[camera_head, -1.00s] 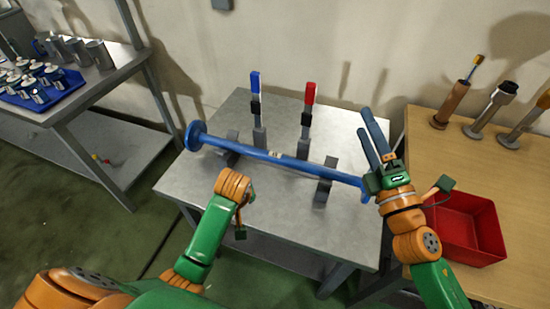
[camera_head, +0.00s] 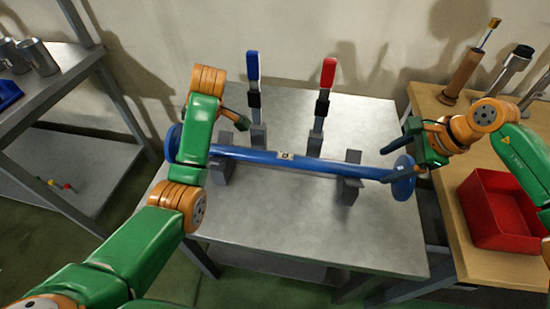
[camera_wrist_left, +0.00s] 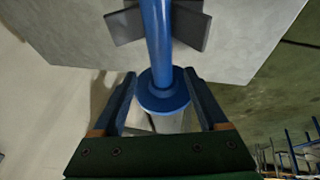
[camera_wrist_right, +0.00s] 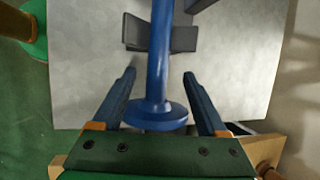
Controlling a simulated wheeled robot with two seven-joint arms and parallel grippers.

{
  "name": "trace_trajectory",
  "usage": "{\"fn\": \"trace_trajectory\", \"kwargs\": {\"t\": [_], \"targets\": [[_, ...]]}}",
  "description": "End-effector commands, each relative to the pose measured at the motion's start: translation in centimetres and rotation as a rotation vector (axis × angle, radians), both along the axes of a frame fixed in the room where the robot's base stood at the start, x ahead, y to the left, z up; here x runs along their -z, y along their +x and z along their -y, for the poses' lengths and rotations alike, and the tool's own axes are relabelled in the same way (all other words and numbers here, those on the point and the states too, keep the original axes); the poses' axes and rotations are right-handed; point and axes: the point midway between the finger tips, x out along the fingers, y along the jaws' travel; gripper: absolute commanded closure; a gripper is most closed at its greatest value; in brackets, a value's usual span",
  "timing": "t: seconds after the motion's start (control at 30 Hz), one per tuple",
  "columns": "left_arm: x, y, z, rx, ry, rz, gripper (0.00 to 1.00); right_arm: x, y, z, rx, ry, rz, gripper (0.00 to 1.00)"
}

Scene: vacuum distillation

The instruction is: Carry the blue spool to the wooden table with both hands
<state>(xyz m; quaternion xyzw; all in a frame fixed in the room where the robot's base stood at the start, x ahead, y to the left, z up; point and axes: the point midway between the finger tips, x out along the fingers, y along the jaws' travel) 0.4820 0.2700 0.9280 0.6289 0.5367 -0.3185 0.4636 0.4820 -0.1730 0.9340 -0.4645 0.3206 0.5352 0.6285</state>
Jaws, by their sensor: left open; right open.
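The blue spool (camera_head: 285,160) is a long rod with a disc at each end. It lies across grey cradle supports (camera_head: 349,184) on the metal table (camera_head: 270,225). My right gripper (camera_head: 400,158) is open at the right end disc; in the right wrist view its fingers (camera_wrist_right: 160,95) stand on both sides of the spool's end (camera_wrist_right: 156,113). My left gripper is at the left end, mostly hidden behind my arm in the head view; in the left wrist view its open fingers (camera_wrist_left: 160,95) flank the spool's end disc (camera_wrist_left: 163,96). The wooden table (camera_head: 450,200) is at the right.
Blue-handled (camera_head: 254,80) and red-handled (camera_head: 325,85) upright clamps stand behind the spool. A red bin (camera_head: 495,215) and several upright tools, including a wooden-handled one (camera_head: 462,75), are on the wooden table. A metal shelf (camera_head: 60,85) stands at left.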

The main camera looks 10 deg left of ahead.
Motion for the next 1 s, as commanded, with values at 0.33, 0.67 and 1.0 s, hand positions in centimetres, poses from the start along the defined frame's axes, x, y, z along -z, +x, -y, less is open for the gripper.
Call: {"fn": "trace_trajectory", "kwargs": {"t": [0.33, 0.67, 1.0], "targets": [[1.7, 0.4, -0.8, -0.001, 0.002, -0.003, 0.24, 1.7, 0.4, -0.9, -0.002, 0.004, -0.004, 0.24], [5.8, 1.4, -2.5, 0.002, 0.001, -0.003, 0.24, 5.8, 1.4, -2.7, -0.001, 0.005, -0.001, 0.24], [6.3, 1.6, -2.7, 0.002, 0.001, 0.0, 0.24, 6.3, 1.6, -2.9, 0.0, 0.005, 0.0, 0.24]]}}
